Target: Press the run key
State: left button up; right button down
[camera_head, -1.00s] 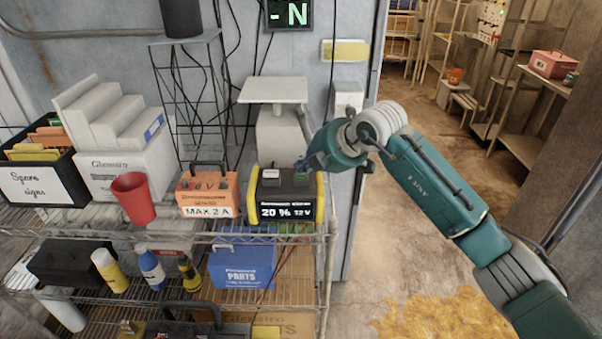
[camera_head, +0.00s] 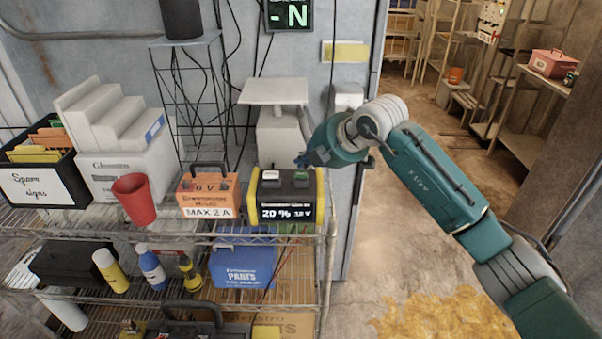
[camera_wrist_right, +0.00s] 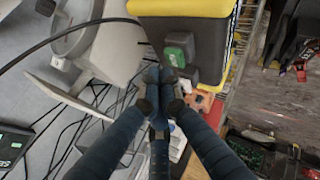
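A black and yellow charger (camera_head: 286,201), marked "20 %" and "12 V", stands on the upper wire shelf. Its top carries a pale key (camera_head: 271,175) on the left and a dark key with green (camera_head: 301,181) on the right. The green key (camera_wrist_right: 179,48) also shows in the wrist view; I cannot read its label. My right gripper (camera_head: 301,160) is just behind and above the green key in the head view. In the wrist view its fingertips (camera_wrist_right: 162,80) are together and empty, close to the green key. I cannot tell whether they touch anything. My left gripper is out of view.
A grey stand with a flat top (camera_head: 273,91) rises behind. Cables hang along the wall. An open doorway is on the right.

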aim_at(304, 174)
jog(key=shift+r+p, duration=1.4)
jog(key=shift+r, duration=1.2)
jog(key=shift+f, duration=0.1)
